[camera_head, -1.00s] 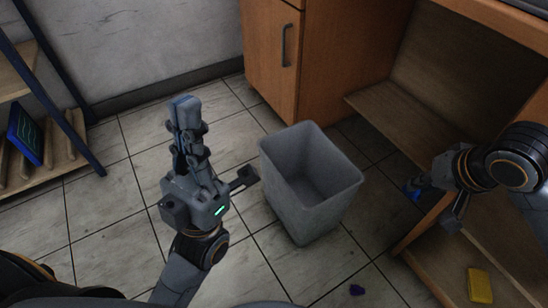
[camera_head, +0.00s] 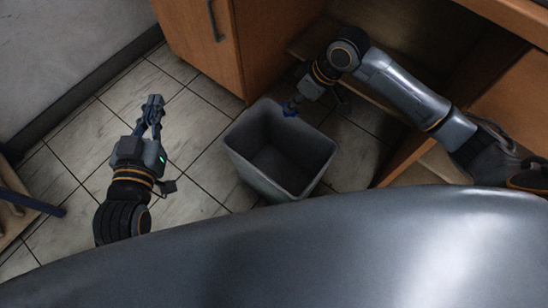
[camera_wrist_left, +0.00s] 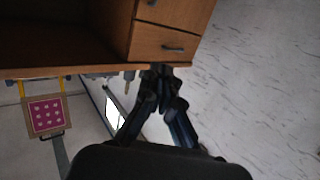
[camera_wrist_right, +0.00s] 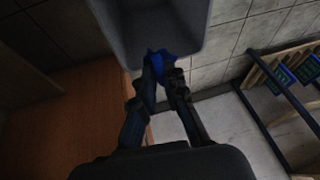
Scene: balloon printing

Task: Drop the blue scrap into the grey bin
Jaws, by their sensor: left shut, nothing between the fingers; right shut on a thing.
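The grey bin (camera_head: 262,185) stands open on the tiled floor. It also shows at the top of the right wrist view (camera_wrist_right: 122,25). My right gripper (camera_head: 291,106) is shut on the blue scrap (camera_head: 289,113), at the bin's far rim. In the right wrist view the blue scrap (camera_wrist_right: 157,58) sits between the fingertips, against the bin's opening; its height over the rim is hard to judge. My left gripper (camera_head: 153,101) is shut and empty, left of the bin. Its closed fingers also show in the left wrist view (camera_wrist_left: 160,72).
A wooden cabinet (camera_head: 215,50) stands behind the bin, with a wooden desk frame (camera_head: 400,170) to the right. A dark-framed rack (camera_head: 30,203) is at the left edge. The tiled floor (camera_head: 75,160) around my left gripper is clear.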

